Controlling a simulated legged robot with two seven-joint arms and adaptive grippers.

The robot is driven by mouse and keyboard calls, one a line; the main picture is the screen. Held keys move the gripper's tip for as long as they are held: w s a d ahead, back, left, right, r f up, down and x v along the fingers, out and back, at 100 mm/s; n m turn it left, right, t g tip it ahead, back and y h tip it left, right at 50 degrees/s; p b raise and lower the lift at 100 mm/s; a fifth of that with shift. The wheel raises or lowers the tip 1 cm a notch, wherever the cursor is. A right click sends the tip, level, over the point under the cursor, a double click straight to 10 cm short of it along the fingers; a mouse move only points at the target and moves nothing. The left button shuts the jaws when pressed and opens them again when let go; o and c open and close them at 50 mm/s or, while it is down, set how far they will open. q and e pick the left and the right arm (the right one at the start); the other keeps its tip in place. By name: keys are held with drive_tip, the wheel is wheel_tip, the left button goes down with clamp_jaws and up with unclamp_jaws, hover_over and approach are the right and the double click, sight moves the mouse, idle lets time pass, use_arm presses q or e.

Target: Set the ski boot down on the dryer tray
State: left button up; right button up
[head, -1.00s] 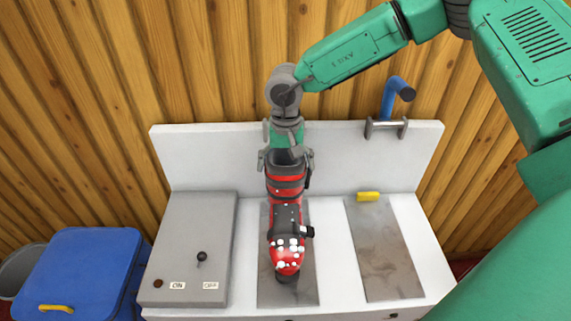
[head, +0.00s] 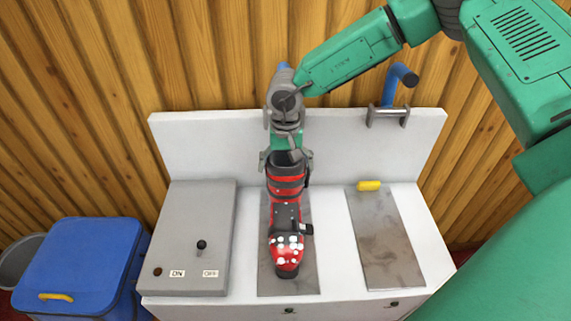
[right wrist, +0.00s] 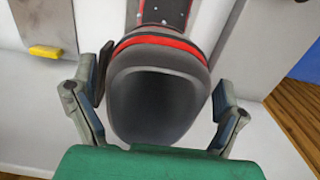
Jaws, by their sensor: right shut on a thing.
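The ski boot (head: 287,215) is red and black with white spots on its toe. It is upright, toe toward me, over the left of two grey metal plates (head: 306,272) on the white bench. I cannot tell whether its sole touches the plate. My right gripper (head: 286,158) is shut on the upper cuff of the boot. In the right wrist view the boot's dark open cuff (right wrist: 155,100) sits between the two fingers (right wrist: 155,103). The second plate (head: 385,240) lies bare to the right. Neither plate is marked as the dryer tray. My left gripper is out of view.
A grey box (head: 190,230) with a black lever and ON and OFF labels is left of the boot. A yellow block (head: 369,186) is at the right plate's back edge. A blue pipe (head: 398,80) rises behind. A blue bin (head: 80,268) stands left of the bench.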

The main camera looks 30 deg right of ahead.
drive_tip(key=shift+f, duration=0.1)
idle(0.4)
drive_tip(key=o, duration=1.4)
drive_tip(key=shift+c, duration=0.2)
drive_tip(key=shift+s+f, duration=0.1)
wheel_tip(320, 180, up, 12)
